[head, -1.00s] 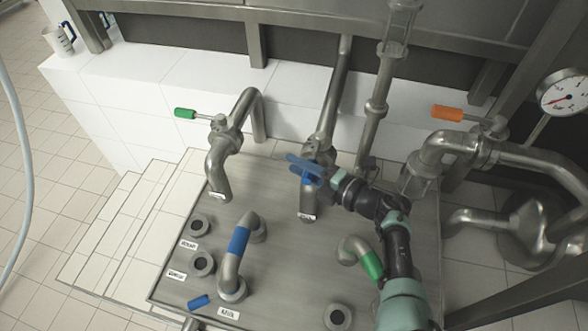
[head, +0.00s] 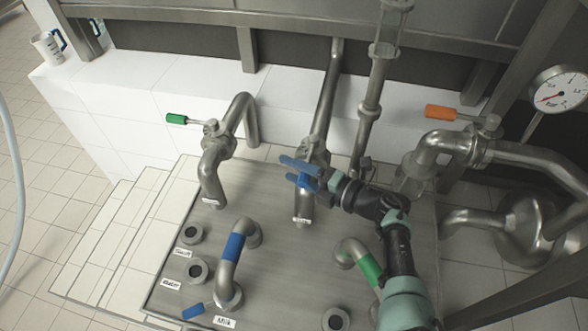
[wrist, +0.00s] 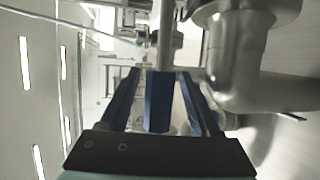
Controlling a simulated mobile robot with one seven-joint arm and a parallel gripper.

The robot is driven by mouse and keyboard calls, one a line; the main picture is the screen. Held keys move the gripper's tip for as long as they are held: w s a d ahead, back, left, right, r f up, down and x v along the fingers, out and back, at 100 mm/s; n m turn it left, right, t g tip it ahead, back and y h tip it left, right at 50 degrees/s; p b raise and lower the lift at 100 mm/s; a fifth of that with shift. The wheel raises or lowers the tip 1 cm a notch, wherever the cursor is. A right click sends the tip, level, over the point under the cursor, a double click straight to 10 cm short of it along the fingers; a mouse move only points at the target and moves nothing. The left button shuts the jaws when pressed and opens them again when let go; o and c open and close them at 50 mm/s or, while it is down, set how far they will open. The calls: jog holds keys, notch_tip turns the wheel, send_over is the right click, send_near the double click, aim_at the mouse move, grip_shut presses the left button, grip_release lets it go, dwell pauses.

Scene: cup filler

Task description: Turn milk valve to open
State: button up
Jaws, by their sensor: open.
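A valve (head: 312,150) on the middle steel pipe, above a labelled spout (head: 303,208), has my gripper (head: 293,170) at it. Its label is too small to read. In the wrist view, a blue handle (wrist: 159,100) lies between the two blue fingers of my gripper (wrist: 158,78). The fingers are open, with a visible gap on each side of the handle. In the head view my gripper hides much of this handle. A "Milk" label (head: 225,322) lies on the metal plate at the front, near another blue handle (head: 193,312).
A green-handled valve (head: 177,118) stands on the left pipe and an orange-handled one (head: 441,112) on the right. A blue-banded pipe bend (head: 233,250) and a green-banded one (head: 369,268) rise from the plate (head: 285,290). A pressure gauge (head: 558,90) is at right.

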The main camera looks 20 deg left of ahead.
jog(key=v, duration=1.3)
